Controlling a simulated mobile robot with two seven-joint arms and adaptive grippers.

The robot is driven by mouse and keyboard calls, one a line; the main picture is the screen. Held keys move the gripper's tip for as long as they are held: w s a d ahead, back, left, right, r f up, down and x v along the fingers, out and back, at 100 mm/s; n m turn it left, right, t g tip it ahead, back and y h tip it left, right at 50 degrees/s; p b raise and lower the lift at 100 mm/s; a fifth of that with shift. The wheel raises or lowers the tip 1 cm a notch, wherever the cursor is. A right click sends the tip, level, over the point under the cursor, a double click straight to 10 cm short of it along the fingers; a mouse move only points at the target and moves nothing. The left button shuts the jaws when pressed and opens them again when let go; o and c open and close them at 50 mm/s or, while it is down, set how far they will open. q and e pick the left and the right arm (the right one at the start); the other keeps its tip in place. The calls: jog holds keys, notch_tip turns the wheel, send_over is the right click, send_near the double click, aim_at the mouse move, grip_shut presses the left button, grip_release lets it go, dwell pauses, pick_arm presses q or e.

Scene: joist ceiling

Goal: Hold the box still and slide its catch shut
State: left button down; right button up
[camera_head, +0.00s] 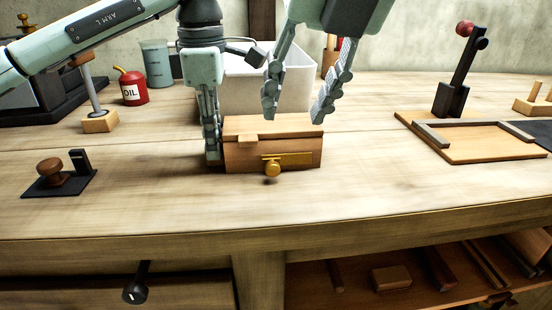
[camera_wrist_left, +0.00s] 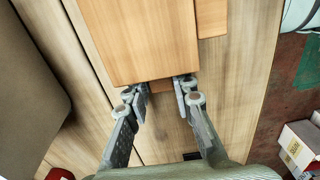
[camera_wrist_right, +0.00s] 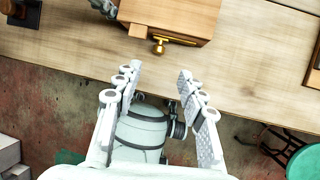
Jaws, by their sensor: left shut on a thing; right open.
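The wooden box (camera_head: 243,160) stands on the bench with its lid down. On its front is a brass catch (camera_head: 295,159) with a round knob (camera_head: 272,169) near the left end of its plate. The knob also shows in the right wrist view (camera_wrist_right: 158,47). My left gripper (camera_head: 212,156) is at the box's left end. In the left wrist view (camera_wrist_left: 161,88) its fingers are shut on a narrow wooden part of that end. My right gripper (camera_head: 294,116) is open and empty, raised above the bench near the box; in its wrist view the fingertips (camera_wrist_right: 157,76) are apart from the knob.
A white bin (camera_head: 300,90) stands behind the box. A red oil can (camera_head: 132,88) and a grey beaker (camera_head: 156,62) are back left. A black plate with a wooden knob (camera_head: 55,178) lies left. A framed wooden board (camera_head: 465,150) is right. The bench in front is clear.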

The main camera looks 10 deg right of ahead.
aim_at(275, 165)
jog(key=x, duration=1.1)
jog(key=shift+a+f, duration=0.15)
jog(key=shift+f, duration=0.25)
grip_shut()
